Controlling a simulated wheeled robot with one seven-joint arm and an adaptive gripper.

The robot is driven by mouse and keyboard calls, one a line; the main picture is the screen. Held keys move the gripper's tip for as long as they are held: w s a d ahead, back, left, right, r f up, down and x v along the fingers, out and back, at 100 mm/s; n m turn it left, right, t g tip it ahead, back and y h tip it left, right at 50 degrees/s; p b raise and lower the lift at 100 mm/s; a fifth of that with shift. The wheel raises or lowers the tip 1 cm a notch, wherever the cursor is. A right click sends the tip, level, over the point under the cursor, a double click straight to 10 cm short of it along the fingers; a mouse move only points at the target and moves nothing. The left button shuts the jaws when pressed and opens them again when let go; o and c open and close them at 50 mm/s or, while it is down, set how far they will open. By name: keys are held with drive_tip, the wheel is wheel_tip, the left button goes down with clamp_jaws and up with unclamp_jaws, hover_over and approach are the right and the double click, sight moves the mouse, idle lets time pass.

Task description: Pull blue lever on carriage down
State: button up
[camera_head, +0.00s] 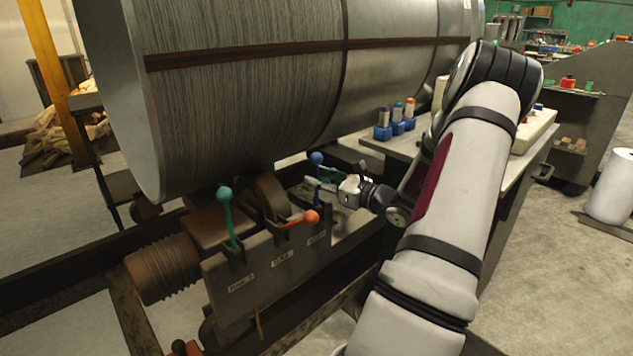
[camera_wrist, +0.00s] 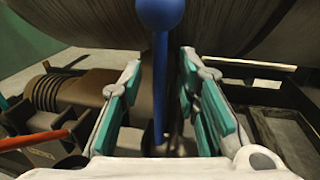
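The blue lever (camera_head: 317,159) stands upright at the right end of the carriage (camera_head: 262,288), with a round blue knob on top. In the wrist view the blue lever (camera_wrist: 160,65) rises between the two teal-padded fingers of my gripper (camera_wrist: 163,98). The fingers are apart, with a gap on both sides of the shaft, and the knob is above them. In the head view my gripper (camera_head: 322,184) reaches in from the right at the lever's shaft. The lever's lower end is partly hidden.
A green lever (camera_head: 225,205) stands upright and an orange lever (camera_head: 306,217) lies tilted on the same carriage. A large metal cylinder (camera_head: 250,70) hangs close above. A bench (camera_head: 520,165) with small blue-based items stands to the right. Open floor lies at the far right.

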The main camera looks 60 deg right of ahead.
drive_tip(key=shift+w, duration=0.4)
drive_tip(key=shift+c, duration=0.2)
clamp_jaws()
